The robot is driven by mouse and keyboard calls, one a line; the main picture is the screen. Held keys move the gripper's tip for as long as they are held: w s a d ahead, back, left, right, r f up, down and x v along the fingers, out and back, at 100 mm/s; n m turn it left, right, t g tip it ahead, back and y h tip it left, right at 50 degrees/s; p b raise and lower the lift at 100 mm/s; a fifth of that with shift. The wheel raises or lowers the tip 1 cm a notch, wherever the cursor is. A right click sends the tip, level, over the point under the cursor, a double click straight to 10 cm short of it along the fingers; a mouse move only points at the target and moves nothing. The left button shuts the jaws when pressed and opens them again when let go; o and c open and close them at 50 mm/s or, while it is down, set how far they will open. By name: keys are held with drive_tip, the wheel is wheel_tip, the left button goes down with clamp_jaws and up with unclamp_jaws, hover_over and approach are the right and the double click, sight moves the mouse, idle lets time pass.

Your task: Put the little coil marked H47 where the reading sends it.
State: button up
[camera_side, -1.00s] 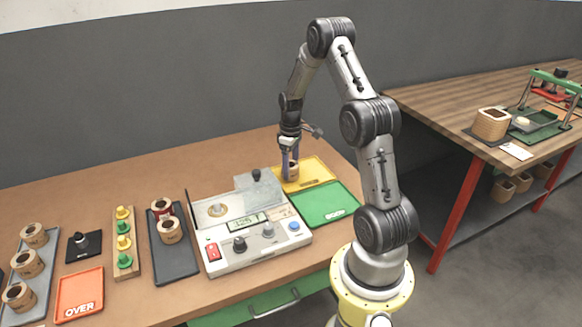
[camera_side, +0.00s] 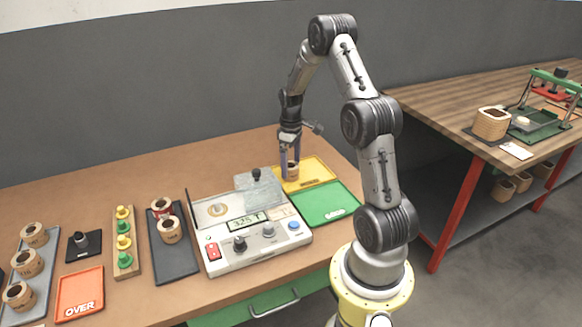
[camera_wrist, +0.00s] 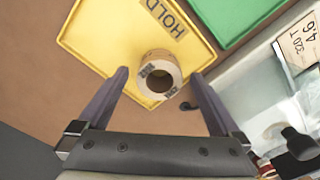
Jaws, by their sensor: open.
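A small tan coil (camera_wrist: 172,64) with a dark round hole stands on the yellow tray marked HOLD (camera_wrist: 92,42), close to the tray's edge. Its printed mark is too small to read. My gripper (camera_wrist: 158,77) is open, with one finger on each side of the coil and gaps showing in the wrist view. In the side view my gripper (camera_side: 290,178) is low over the yellow tray (camera_side: 318,172), with the coil (camera_side: 293,167) partly hidden by the fingers. The meter (camera_side: 252,232) has a lit display that appears to read 325 T.
A green tray (camera_side: 325,204) adjoins the yellow one. An orange OVER tray (camera_side: 80,292) lies far left. A dark tray (camera_side: 176,263) holds two coils; a grey tray (camera_side: 42,300) holds several. A wooden bench (camera_side: 440,98) stands right.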

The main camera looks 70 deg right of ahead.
wheel_tip(320, 180, up, 10)
drive_tip(key=w+a+r+t, duration=0.1)
drive_tip(key=w+a+r, duration=0.1)
drive_tip(key=a+r, duration=0.55)
drive_tip(key=s+a+r+t+h, duration=0.1)
drive_tip(key=s+a+r, duration=0.15)
drive_tip(key=a, duration=0.45)
drive_tip(key=s+a+r+t, duration=0.1)
drive_tip(key=a+r, duration=0.2)
drive_tip(key=a, duration=0.3)
drive_tip(key=s+a+n+t+y, duration=0.1)
drive_tip(key=s+a+t, duration=0.1)
drive_tip(key=s+a, duration=1)
drive_tip(key=shift+a+f+t, duration=0.15)
drive_tip(key=shift+a+t, duration=0.15)
drive_tip(key=shift+a, duration=0.05)
